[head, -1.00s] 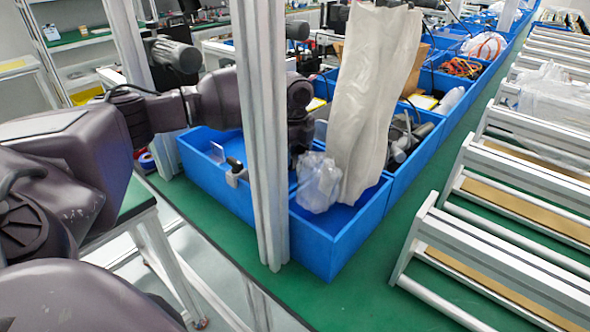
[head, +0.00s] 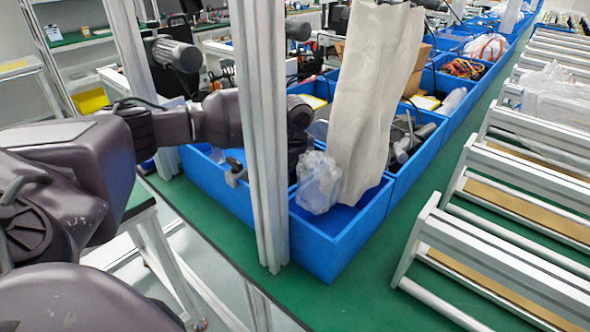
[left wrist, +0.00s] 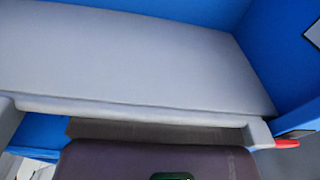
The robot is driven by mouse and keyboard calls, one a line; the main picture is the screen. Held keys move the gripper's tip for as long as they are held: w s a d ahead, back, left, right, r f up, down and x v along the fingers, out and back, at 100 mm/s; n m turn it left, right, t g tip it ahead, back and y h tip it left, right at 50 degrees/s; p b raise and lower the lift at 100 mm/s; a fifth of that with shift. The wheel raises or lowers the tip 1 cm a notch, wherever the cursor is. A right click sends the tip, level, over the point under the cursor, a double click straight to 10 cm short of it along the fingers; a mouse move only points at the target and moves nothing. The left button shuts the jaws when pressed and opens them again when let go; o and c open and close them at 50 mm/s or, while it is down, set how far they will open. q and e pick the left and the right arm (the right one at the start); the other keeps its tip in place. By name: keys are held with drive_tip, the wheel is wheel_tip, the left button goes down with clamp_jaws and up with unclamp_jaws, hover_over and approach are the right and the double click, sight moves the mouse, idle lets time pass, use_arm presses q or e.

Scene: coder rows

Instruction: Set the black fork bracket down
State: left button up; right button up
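I cannot make out the black fork bracket for certain in either view. My left arm reaches in from the left behind the metal post, and its dark wrist (head: 298,118) points down into the blue bin (head: 335,250). The left fingertips are hidden behind the post, the clear plastic bag and the bin wall. In the left wrist view a broad pale grey slab (left wrist: 130,55) lies close before the left gripper, with blue bin walls (left wrist: 285,45) around it. Whether the fingers are open or shut does not show clearly. My right gripper is out of view.
A tall wrinkled pale bag (head: 370,110) and a crumpled clear bag (head: 318,182) stand in the near bin. A metal post (head: 262,160) rises in front. A small black-and-grey fitting (head: 235,172) sits on the bin rim. Metal racks (head: 510,250) stand at right, with bare green table between.

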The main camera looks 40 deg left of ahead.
sight(295, 178)
use_arm(q)
wheel_tip(295, 178, up, 12)
drive_tip(key=p, duration=0.1)
drive_tip(key=shift+p, duration=0.3)
drive_tip(key=shift+r, duration=0.1)
idle(0.6)
